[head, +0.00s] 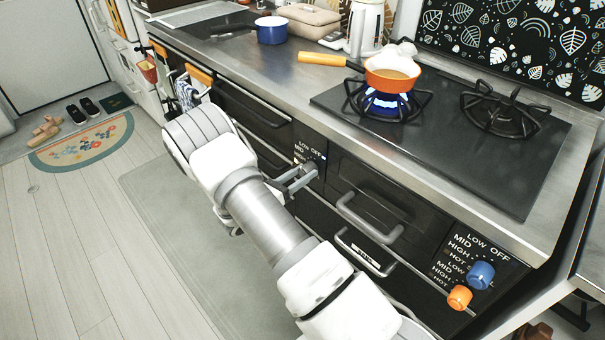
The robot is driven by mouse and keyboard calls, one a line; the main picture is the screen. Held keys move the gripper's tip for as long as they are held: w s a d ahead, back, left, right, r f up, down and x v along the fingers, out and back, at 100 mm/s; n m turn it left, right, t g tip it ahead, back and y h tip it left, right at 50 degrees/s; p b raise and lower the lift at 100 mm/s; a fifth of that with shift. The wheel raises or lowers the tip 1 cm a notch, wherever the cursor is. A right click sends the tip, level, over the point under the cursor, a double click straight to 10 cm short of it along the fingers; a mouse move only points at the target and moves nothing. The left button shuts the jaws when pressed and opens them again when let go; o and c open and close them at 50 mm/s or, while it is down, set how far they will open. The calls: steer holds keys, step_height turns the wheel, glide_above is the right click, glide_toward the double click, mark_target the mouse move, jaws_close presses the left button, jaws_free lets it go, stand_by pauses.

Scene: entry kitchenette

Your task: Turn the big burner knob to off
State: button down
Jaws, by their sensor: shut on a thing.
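My gripper (302,177) reaches to the left control panel (310,150) on the stove front, marked LOW, OFF, MID. It is shut on a knob there, which I take to be the big burner knob; the fingers hide most of it, so I cannot read its setting. The left burner (411,106) on the black cooktop is lit with a blue flame (386,103). An orange saucepan (391,73) with brownish contents sits on that burner, steaming, its handle pointing left.
The right burner (503,112) is unlit and bare. A blue knob (481,275) and an orange knob (459,297) sit on the right panel. A drawer handle (368,218) juts out between the panels. A blue pot (271,30) stands farther left.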

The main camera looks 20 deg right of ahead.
steer(key=shift+m+b, duration=0.8)
steer(key=shift+m, duration=2.1)
steer(key=shift+c, duration=1.5)
jaws_free()
steer(key=p+v, duration=0.3)
steer(key=v, duration=1.4)
steer(key=shift+a, duration=0.2)
steer(key=shift+s, duration=0.15)
